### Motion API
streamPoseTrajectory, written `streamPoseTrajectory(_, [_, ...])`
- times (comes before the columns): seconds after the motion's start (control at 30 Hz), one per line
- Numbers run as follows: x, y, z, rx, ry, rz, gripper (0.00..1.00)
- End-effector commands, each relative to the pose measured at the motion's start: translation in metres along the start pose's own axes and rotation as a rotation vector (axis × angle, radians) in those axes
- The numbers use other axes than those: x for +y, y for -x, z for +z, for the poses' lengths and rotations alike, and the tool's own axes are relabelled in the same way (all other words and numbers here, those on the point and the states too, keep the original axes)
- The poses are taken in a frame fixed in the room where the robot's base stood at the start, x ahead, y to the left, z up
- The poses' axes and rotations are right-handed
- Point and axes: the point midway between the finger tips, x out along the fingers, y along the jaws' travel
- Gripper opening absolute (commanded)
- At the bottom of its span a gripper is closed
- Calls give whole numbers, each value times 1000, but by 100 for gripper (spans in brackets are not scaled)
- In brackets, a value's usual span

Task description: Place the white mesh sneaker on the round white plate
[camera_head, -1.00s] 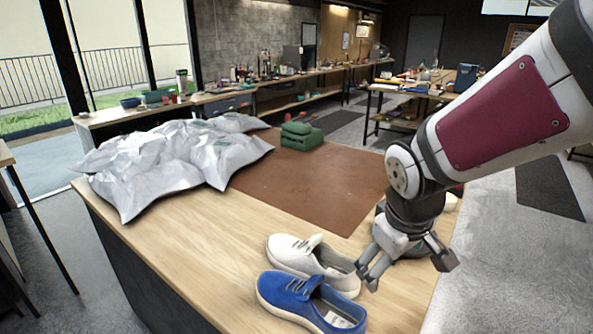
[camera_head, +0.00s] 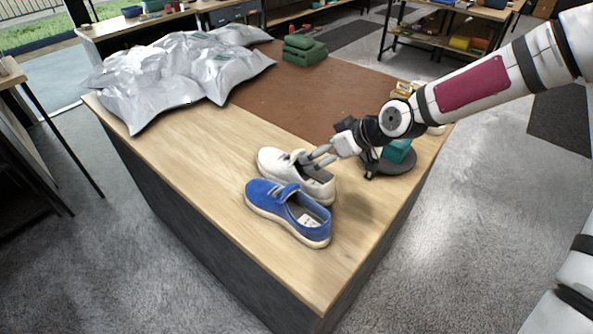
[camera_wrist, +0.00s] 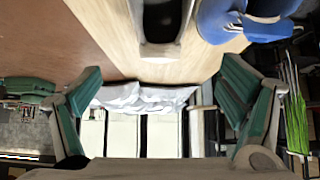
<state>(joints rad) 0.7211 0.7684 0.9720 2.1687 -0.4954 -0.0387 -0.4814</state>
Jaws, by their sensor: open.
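The white mesh sneaker (camera_head: 272,160) lies on the wooden table beside the blue sneaker (camera_head: 290,212). My gripper (camera_head: 322,157) is open and empty, its fingers pointing left at the white sneaker's opening and overlapping it in the head view. Contact cannot be told. In the wrist view the white sneaker (camera_wrist: 160,51) is at the top middle, cut off by the frame, with the blue sneaker (camera_wrist: 232,25) to its right. My open fingers (camera_wrist: 162,92) stand wide apart below it. I cannot make out a round white plate; my arm hides part of the table's right end.
A dark round base (camera_head: 405,165) with a teal thing (camera_head: 398,150) is behind my gripper. Silver bags (camera_head: 165,75) lie at the far left. A folded green stack (camera_head: 304,49) sits on the brown mat (camera_head: 290,95). The table's front left is clear.

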Motion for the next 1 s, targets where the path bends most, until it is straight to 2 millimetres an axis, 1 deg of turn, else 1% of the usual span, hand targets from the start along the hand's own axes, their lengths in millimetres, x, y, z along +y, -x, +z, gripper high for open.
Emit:
streamPoseTrajectory(0.4, [-2,-63,1,-4,0,-5,90])
streamPoseTrajectory(0.53, [-1,-78,1,-2,-1,-3,90])
streamPoseTrajectory(0.77, [-2,-90,2,-4,-1,-2,90])
streamPoseTrajectory(1.0, [-3,-124,5,-3,-1,-3,90])
